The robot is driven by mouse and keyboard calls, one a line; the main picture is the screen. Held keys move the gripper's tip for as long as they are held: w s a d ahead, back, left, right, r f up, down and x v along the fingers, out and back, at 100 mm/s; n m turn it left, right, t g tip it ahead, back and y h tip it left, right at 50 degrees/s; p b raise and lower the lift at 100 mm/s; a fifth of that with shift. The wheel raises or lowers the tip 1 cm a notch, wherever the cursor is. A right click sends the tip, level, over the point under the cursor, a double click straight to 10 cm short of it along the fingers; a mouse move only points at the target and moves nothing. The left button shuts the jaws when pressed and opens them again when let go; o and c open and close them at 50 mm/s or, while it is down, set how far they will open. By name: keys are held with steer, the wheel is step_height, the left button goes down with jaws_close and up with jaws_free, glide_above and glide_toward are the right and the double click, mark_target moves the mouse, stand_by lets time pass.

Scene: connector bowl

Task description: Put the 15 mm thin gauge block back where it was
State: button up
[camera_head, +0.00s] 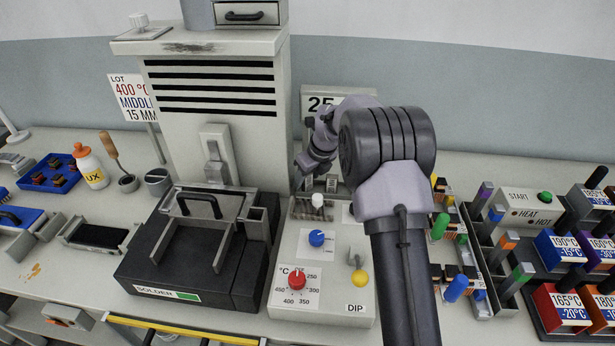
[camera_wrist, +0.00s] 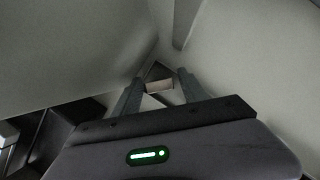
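My gripper (camera_wrist: 160,80) shows in the wrist view with its two grey fingers on either side of a small pale block (camera_wrist: 159,87). The block spans the gap between the fingers and appears held; its size marking cannot be read, so I cannot confirm that it is the 15 mm thin gauge block. A lot sign (camera_head: 133,100) reads 400 °C, middle, 15 mm.
A dark solder pot (camera_head: 190,270) stands below the tower (camera_head: 212,130). The dip control panel (camera_head: 335,296) has red, blue and yellow knobs. A rack of coloured handles (camera_head: 497,262) and labelled blocks (camera_head: 560,248) stand right. A blue tray (camera_head: 50,172) and bottle (camera_head: 91,167) stand left.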

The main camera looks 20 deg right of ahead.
steer(key=shift+r, duration=0.25)
steer(key=p+v, duration=0.5)
steer(key=v, duration=0.8)
steer(key=s+a+r+n, duration=0.4)
steer(key=s+r+n, duration=0.2)
steer(key=s, duration=0.1)
steer(key=s+a+r+n, duration=0.3)
steer(key=s+r+n, duration=0.2)
steer(key=s+r, duration=0.15)
steer(key=s+a+n+t, duration=0.1)
steer(key=s+a+n, duration=0.1)
steer(key=s+n, duration=0.6)
steer(key=s+a+f+n, duration=0.1)
steer(key=s+a+n, duration=0.2)
steer(key=s+n, duration=0.5)
steer(key=s, duration=0.7)
steer(key=shift+s+f+t, duration=0.3)
steer(key=shift+s+t, duration=0.05)
steer(key=shift+t, duration=0.05)
